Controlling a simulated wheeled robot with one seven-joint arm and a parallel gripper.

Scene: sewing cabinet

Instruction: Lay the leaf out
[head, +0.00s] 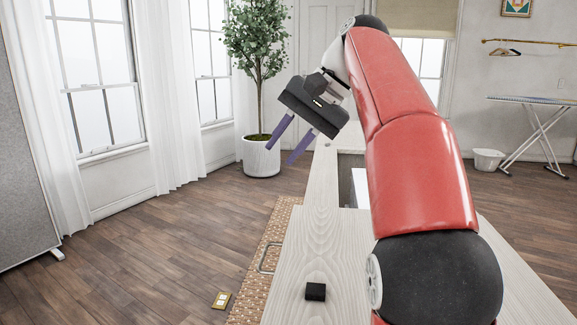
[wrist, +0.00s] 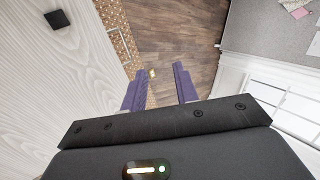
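A pale wood-grain panel (head: 325,240), which looks like the leaf, lies flat at the near end of the sewing cabinet (head: 322,180). A U-shaped metal handle (head: 266,258) sticks out from its left edge; it also shows in the wrist view (wrist: 118,43). A small black block (head: 315,291) sits on the panel near the front. My gripper (head: 280,155) is open and empty, in the air beyond and left of the panel, fingers pointing down-left. In the wrist view its fingers (wrist: 158,72) are apart over floor. The hinge line is not clear; my arm hides the panel's right part.
A woven rug (head: 276,222) lies along the cabinet's left side. A potted tree (head: 262,157) stands at the back. An ironing board (head: 535,100) and white bin (head: 488,160) are at right. The wooden floor at left is clear.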

